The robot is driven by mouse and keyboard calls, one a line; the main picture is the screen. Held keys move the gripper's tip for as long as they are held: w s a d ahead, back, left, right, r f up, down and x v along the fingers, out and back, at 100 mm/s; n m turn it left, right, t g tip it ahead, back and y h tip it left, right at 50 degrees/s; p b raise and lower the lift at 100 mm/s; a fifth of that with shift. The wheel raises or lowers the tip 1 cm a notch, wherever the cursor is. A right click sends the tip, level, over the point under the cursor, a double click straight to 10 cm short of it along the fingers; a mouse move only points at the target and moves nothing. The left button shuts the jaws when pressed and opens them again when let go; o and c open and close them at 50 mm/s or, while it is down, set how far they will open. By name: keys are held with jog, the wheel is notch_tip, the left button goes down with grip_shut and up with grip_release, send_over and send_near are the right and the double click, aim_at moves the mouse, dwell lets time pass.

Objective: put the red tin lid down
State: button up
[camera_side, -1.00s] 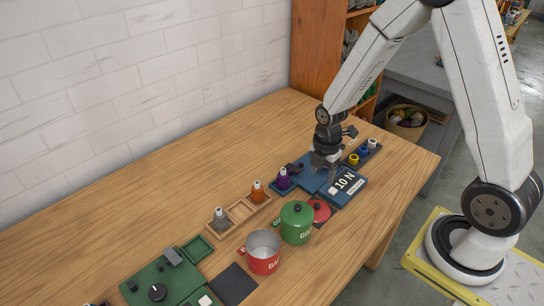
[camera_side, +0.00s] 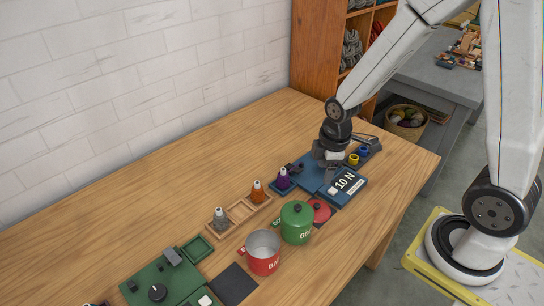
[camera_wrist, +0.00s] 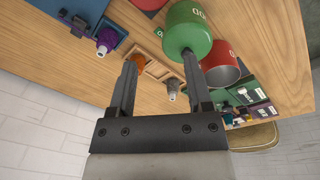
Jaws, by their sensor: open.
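The red tin lid (camera_side: 318,210), with a dark knob, lies flat on a dark square pad just right of the green tin (camera_side: 297,222). An open red tin (camera_side: 263,252) stands to the left of the green one. My gripper (camera_side: 328,172) is open, with nothing seen between its fingers, above the blue scale-like device marked 10 N (camera_side: 347,184), up and to the right of the lid. In the wrist view my gripper (camera_wrist: 158,62) has its fingers apart. A red edge (camera_wrist: 147,3) at the top there may be the lid.
Yellow (camera_side: 353,159) and blue (camera_side: 363,151) spools stand right of my gripper. A green device (camera_side: 160,280) is at front left. The back of the table is clear.

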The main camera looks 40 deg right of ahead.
jog(key=s+a+r+m+t, duration=0.1)
jog(key=s+a+r+m, duration=0.2)
jog(key=m, duration=0.7)
jog(key=shift+s+r, duration=0.55)
jog(key=shift+s, duration=0.15)
